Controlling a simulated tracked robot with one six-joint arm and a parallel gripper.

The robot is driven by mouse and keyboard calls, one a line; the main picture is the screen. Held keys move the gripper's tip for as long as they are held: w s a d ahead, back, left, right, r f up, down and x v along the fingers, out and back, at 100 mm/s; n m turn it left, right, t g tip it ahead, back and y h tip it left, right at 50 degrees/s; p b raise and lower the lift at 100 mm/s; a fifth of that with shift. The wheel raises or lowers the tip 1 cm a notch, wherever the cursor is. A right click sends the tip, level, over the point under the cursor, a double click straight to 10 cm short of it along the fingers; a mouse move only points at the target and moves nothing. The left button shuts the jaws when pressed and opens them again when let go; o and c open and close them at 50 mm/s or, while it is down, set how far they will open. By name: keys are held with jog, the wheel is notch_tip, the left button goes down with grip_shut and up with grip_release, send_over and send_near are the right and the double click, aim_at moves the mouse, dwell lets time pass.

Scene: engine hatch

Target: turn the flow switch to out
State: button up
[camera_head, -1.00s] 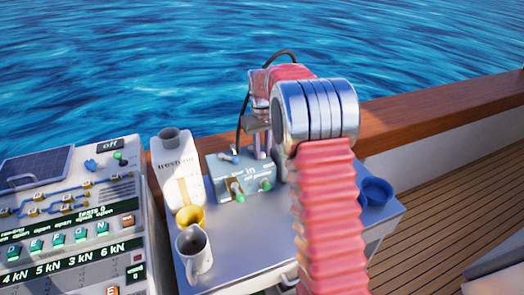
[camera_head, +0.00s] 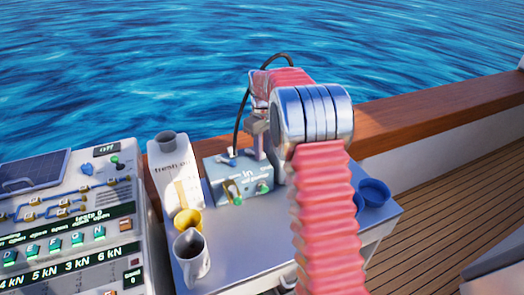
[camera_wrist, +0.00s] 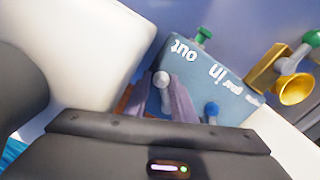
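The blue-grey switch box (camera_head: 218,190) stands on the grey table and bears an "in" label in the head view. It shows upside down in the wrist view (camera_wrist: 225,92), with "out" and "in" labels. A grey round-ended lever (camera_wrist: 162,79) is by the "out" side, and a blue knob (camera_wrist: 211,108) is farther right. I cannot tell for sure which is the flow switch. My gripper (camera_head: 257,150) is over the back of the box. In the wrist view its fingers (camera_wrist: 167,90) are close around the grey lever; whether they press on it is unclear.
A white jug (camera_head: 167,165) stands close left of the box. A control panel (camera_head: 75,200) is at left. Blue cups (camera_head: 374,190) are right of my arm. A wooden rail (camera_head: 430,112) runs behind.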

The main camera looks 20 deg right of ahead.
jog(key=o, duration=0.4)
jog(key=shift+s, duration=0.1)
jog(key=shift+s+a+m, duration=0.25)
jog(key=shift+a+m, duration=0.2)
jog(key=shift+m, duration=0.6)
jog(key=shift+s+a+m, duration=0.25)
jog(key=shift+a+m, duration=0.2)
jog(key=shift+m, duration=0.6)
notch_tip(320, 180, up, 14)
jog(key=shift+s+a+f+m, duration=0.6)
jog(key=shift+s+f, duration=0.8)
jog(key=shift+f, duration=1.2)
jog(key=shift+s+a+r+t, duration=0.4)
jog(key=shift+s+a, duration=0.95)
jog(key=shift+s, duration=2.3)
jog(key=shift+s+a+r+t, duration=0.35)
jog(key=shift+s+a, duration=1.05)
jog(key=shift+s, duration=2.25)
jog(key=shift+s+a+r+t, duration=0.4)
jog(key=shift+s+a, duration=0.95)
jog(key=shift+s, duration=2.3)
